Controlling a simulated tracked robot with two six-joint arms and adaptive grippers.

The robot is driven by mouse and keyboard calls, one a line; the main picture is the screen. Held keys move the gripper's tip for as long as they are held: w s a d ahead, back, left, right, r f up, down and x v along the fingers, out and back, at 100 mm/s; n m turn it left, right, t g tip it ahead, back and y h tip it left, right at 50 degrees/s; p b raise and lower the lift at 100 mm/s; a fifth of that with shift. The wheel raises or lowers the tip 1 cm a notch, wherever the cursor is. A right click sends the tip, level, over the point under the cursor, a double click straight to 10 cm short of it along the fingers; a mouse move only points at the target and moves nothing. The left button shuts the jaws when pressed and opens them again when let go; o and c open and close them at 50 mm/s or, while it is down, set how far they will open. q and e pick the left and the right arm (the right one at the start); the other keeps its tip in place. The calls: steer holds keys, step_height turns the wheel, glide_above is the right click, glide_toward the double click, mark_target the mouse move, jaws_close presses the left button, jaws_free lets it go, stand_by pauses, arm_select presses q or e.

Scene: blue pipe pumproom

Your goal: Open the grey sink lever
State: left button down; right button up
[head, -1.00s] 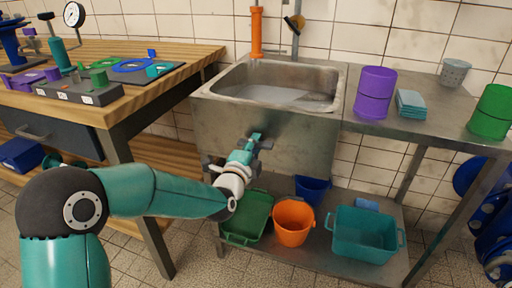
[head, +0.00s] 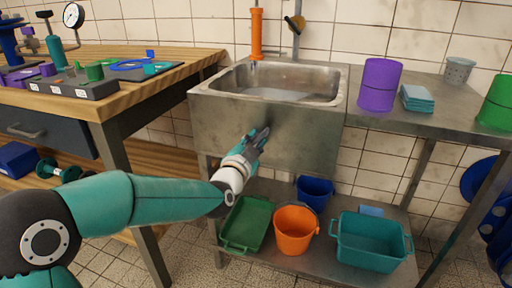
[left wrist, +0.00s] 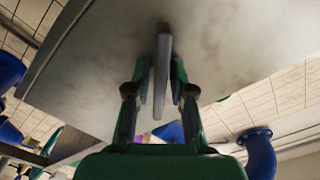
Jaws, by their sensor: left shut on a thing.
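The grey sink lever (left wrist: 162,75) is a flat grey bar in the left wrist view, running down from the underside of the metal sink. My left gripper (left wrist: 160,82) has one green finger on each side of it and is shut on it. In the head view my left gripper (head: 262,136) is at the front wall of the steel sink (head: 210,122), with its fingers pointing up and to the right. The lever is hidden by the gripper there. My right gripper is not in view.
Below the sink, a shelf holds a green tray (head: 246,224), an orange bucket (head: 294,230), a blue bucket (head: 314,190) and a teal basin (head: 370,243). A wooden workbench (head: 150,78) stands at left. A purple canister (head: 378,86) stands on the counter at right.

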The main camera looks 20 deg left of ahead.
arm_select(q)
steer(key=shift+f+n, duration=0.35)
steer(key=shift+n, duration=0.15)
steer(key=c, duration=1.2)
jaws_free()
steer(key=shift+r, duration=0.15)
steer(key=shift+s, duration=0.15)
steer(key=s, duration=1.1)
steer(key=shift+s+a, duration=0.2)
steer(key=shift+s, duration=0.15)
